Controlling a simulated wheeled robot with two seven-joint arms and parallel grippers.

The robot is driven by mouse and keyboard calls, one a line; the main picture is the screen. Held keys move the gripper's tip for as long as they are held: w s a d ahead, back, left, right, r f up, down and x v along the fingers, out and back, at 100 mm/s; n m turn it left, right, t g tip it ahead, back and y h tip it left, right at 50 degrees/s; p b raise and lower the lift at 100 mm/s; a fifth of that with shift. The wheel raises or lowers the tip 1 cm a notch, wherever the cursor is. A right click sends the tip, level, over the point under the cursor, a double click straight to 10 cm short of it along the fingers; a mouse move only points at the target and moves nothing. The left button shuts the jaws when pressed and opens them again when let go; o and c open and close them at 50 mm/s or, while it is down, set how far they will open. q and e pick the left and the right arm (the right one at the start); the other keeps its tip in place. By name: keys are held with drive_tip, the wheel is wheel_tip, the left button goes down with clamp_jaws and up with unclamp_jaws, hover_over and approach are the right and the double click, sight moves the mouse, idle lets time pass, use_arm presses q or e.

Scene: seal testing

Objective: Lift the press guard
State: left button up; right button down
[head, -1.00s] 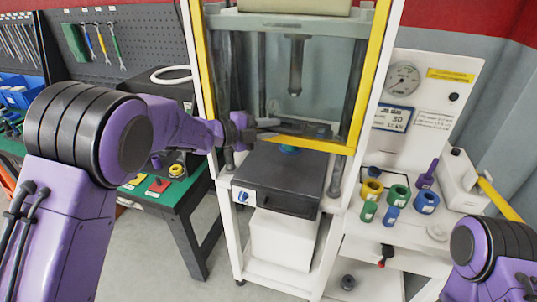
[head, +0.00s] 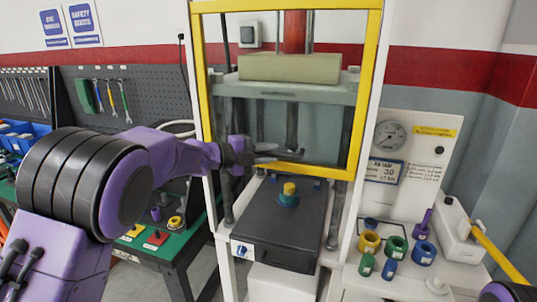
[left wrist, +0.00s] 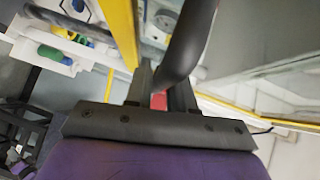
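The press guard (head: 366,90) is a clear panel in a yellow frame on the front of the white press. Its bottom bar hangs clear above the dark press bed (head: 255,222). My left gripper (head: 267,154) is at the lower left part of the guard. In the left wrist view, a thick dark curved handle (left wrist: 190,40) runs between the fingers of my left gripper (left wrist: 163,82), which look closed around it. The exact contact is partly hidden. My right gripper is out of view.
Coloured rings (head: 369,242) and a white lever device (head: 462,232) are on the right bench. A green-topped table (head: 165,250) stands left of the press.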

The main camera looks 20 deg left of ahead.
use_arm(q)
drive_tip(key=shift+o, duration=1)
drive_tip(key=shift+a, duration=0.1)
drive_tip(key=shift+s+a+b, duration=0.25)
drive_tip(key=shift+b, duration=0.15)
drive_tip(key=b+v, duration=0.4)
drive_tip(key=v, duration=0.5)
drive_tip(key=shift+s+a, duration=0.25)
drive_tip(key=shift+a, duration=0.05)
drive_tip(key=shift+r, duration=0.15)
